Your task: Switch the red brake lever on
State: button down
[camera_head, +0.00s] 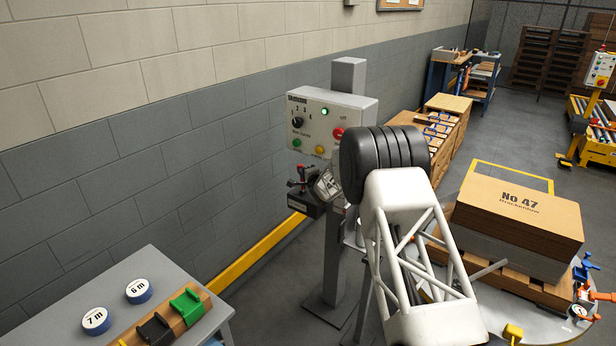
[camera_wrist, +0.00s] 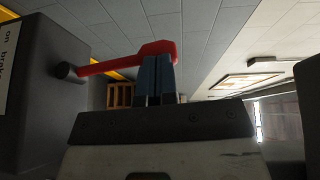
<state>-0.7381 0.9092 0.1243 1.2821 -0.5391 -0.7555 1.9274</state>
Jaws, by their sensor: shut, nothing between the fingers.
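The red brake lever (camera_wrist: 110,64) crosses the upper left of the wrist view. It runs from a dark pivot on the side of the dark brake box (camera_wrist: 40,95) to a thicker end behind my fingertips. The box carries a white label, partly cut off. My gripper (camera_wrist: 158,62) is shut with nothing between its fingers. Its tips overlap the lever's thick end; I cannot tell whether they touch it. In the head view the brake box (camera_head: 298,204) sits low on the post, the small red lever (camera_head: 291,184) shows above it, and my gripper (camera_head: 318,184) is close by.
A control panel (camera_head: 340,110) with a knob, buttons and a green lamp is above the brake box on a grey post (camera_head: 335,265). A grey table (camera_head: 60,300) stands at the lower left. A carton stack (camera_head: 520,210) stands to the right. The wall is behind.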

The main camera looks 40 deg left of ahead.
jog(key=shift+h, duration=0.5)
jog(key=a, duration=0.4)
jog(key=shift+r, duration=0.1)
jog(key=shift+a+r, duration=0.1)
jog(key=shift+a, duration=0.05)
jog(key=shift+s, duration=0.15)
jog(key=r+v, duration=0.2)
jog(key=v, duration=1.2)
jog(key=shift+w+r, duration=0.25)
jog(key=shift+r, duration=0.05)
dwell(0.3)
jog(key=shift+a, duration=0.1)
dwell(0.4)
